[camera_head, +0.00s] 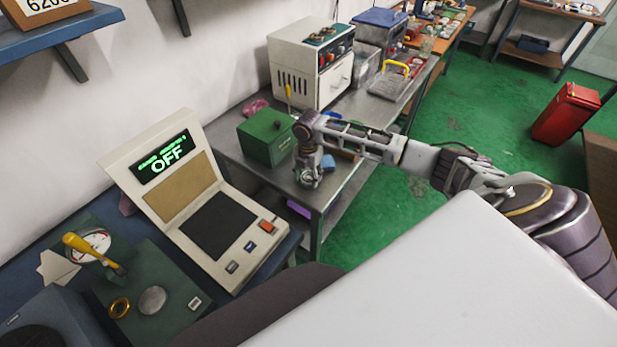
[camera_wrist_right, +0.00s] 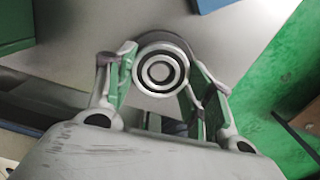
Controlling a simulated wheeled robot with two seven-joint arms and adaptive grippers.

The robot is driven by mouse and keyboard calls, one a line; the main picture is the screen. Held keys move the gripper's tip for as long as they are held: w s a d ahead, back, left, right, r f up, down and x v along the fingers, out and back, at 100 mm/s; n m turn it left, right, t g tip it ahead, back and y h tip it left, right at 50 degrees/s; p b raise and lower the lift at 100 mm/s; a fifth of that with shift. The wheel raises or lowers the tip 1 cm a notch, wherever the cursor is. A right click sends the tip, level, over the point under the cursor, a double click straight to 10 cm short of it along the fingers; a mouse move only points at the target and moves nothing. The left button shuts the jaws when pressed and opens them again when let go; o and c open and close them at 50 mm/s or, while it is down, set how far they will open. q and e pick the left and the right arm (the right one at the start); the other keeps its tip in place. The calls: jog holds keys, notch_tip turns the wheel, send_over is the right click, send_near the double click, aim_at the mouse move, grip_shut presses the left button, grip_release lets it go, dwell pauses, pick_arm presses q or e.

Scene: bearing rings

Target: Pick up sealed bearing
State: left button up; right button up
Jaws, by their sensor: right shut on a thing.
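The sealed bearing (camera_wrist_right: 161,72) is a round metal ring with dark and light concentric bands. In the right wrist view it sits between the fingertips of my right gripper (camera_wrist_right: 160,82), its round face toward the camera. The gripper is shut on it. In the head view my right gripper (camera_head: 308,176) points down over the near part of the grey metal table (camera_head: 338,188). The bearing is too small and too covered there to make out clearly. I cannot tell whether it touches the table. My left gripper is not in view.
A green box (camera_head: 266,137) stands just left of the right gripper, with a blue item (camera_head: 328,162) close on its right. A white oven-like machine (camera_head: 308,68) stands behind.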

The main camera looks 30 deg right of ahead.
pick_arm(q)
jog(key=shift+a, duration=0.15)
pick_arm(e)
jog(key=shift+r, duration=0.1)
jog(key=shift+r, duration=0.5)
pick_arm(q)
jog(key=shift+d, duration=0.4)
pick_arm(e)
notch_tip(320, 180, up, 9)
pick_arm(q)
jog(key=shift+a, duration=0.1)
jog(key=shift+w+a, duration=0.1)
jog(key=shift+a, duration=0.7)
pick_arm(e)
jog(key=shift+s+f, duration=0.1)
jog(key=shift+f, duration=0.15)
